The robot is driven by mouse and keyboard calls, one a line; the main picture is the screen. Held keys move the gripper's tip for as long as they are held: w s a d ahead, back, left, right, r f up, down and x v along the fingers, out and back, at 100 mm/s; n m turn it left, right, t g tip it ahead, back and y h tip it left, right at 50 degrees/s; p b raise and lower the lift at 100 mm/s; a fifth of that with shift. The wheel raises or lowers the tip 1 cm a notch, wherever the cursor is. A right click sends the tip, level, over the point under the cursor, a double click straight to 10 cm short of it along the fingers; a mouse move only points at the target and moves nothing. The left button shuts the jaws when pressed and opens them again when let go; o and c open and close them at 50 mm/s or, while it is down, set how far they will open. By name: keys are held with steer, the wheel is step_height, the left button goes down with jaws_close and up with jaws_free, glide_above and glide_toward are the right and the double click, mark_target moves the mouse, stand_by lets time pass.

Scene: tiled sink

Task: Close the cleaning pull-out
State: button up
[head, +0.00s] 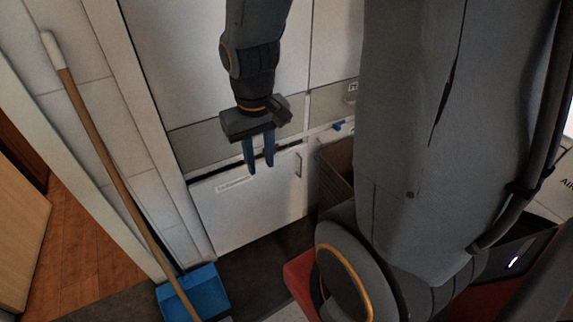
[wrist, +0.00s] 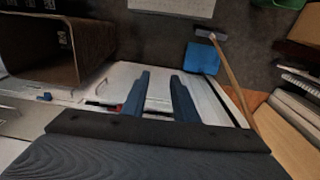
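The cleaning pull-out (head: 255,212) is a low white cabinet front with a small label and an upright handle (head: 298,165) near its right edge. A dark gap shows along its top edge, so it stands a little open. In the wrist view its white front (wrist: 122,75) shows beside the fingers, with the narrow gap and something small and red behind it. My gripper (head: 259,168) points down in front of the cabinet, by the top edge of the pull-out. Its two blue fingers are apart with nothing held between them, also in the wrist view (wrist: 160,82).
A brown open bin (head: 337,172) stands right of the pull-out. A blue dustpan (head: 205,292) lies on the floor at left, with a long wooden-handled broom (head: 110,165) leaning there. Dark floor (head: 262,258) in front of the pull-out looks clear.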

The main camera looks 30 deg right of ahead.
steer(key=w+d+f+m+t, duration=0.1)
steer(key=w+d+f, duration=0.6)
steer(key=w+d, duration=0.2)
steer(key=m+t+h, duration=0.1)
steer(key=t, duration=0.2)
glide_toward(301, 166)
steer(key=x, duration=0.3)
steer(key=shift+b+x, duration=0.4)
steer(key=shift+x, duration=3.4)
steer(key=shift+d, duration=0.1)
jaws_close()
